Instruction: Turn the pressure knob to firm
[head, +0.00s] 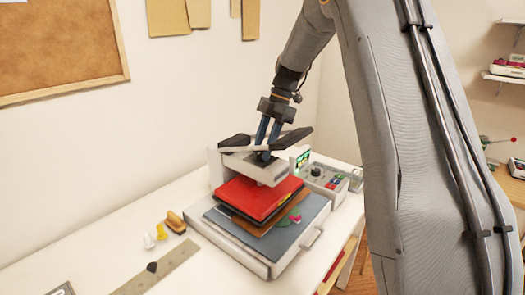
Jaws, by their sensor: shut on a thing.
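A press with a pale arm (241,163), a red plate (258,198) and a grey base (224,226) stands on the white table. My gripper (264,148) points down onto the top of the press arm. Its two blue fingers are shut on the dark pressure knob (263,156), which they mostly hide. The knob's setting and any marks beside it cannot be read from here.
A control box (326,180) with a green-lit screen and coloured buttons stands right of the press. A ruler (157,271), a wooden-handled piece (176,222) and small yellow and white pieces lie to the left. Brown and colourful flat pieces lie under the red plate.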

